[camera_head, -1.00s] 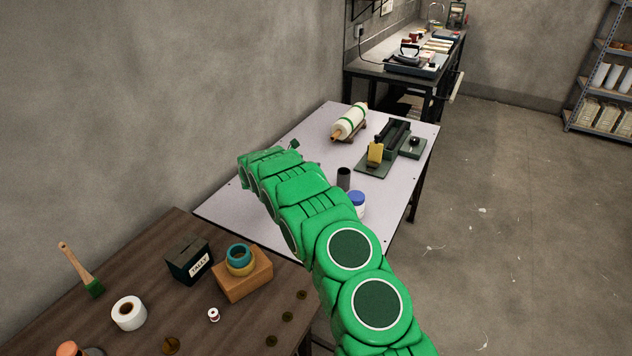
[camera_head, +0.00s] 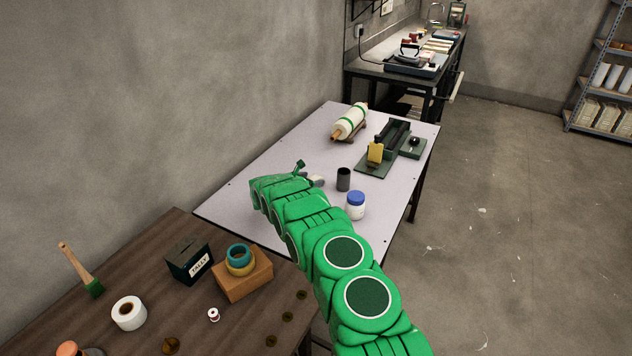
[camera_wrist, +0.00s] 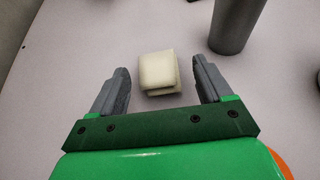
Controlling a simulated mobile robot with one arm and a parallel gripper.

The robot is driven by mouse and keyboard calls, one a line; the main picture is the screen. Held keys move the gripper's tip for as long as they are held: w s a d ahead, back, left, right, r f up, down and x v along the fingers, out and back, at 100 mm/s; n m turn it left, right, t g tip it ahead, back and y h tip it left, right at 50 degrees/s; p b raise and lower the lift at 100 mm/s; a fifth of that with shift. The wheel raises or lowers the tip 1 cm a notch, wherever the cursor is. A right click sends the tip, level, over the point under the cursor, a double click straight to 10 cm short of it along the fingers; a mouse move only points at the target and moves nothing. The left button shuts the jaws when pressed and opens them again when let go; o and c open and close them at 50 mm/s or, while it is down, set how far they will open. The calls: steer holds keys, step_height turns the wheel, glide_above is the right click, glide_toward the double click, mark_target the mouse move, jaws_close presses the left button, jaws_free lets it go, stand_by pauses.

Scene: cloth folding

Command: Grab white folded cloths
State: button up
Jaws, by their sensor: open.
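The white folded cloths (camera_wrist: 160,70) lie as a small stack on the pale table in the wrist view, between and slightly beyond my fingertips. My gripper (camera_wrist: 162,82) is open, one grey finger on each side of the stack, with a gap on both sides. Whether the fingers are level with the cloths is hard to tell. In the head view my green arm reaches over the pale table (camera_head: 240,200), and a small whitish bit at its end (camera_head: 317,180) may be the cloths; the arm hides most of that spot.
A dark cup (camera_head: 343,179) stands close to the right of the gripper; it also shows in the wrist view (camera_wrist: 233,25). A blue-lidded jar (camera_head: 356,206) is nearer. A white roll (camera_head: 350,121) and a dark green device (camera_head: 390,145) stand at the back. The table's left part is clear.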

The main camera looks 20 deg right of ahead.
mark_target(317, 176)
steer(key=shift+x, duration=2.4)
steer(key=shift+w+a, duration=0.1)
steer(key=shift+w, duration=0.05)
steer(key=shift+c, duration=0.2)
steer(key=c, duration=1)
steer(key=shift+r, duration=1.7)
steer(key=shift+s+a+r, duration=0.1)
steer(key=shift+s+r, duration=0.8)
steer(key=shift+s+a+r, duration=0.35)
steer(key=shift+s+r, duration=0.95)
steer(key=shift+s, duration=0.7)
steer(key=shift+s+a+r, duration=0.35)
steer(key=shift+s+r, duration=0.9)
steer(key=shift+s, duration=0.75)
steer(key=shift+s+a+r, duration=0.35)
steer(key=shift+s+r, duration=0.95)
steer(key=shift+s, duration=0.7)
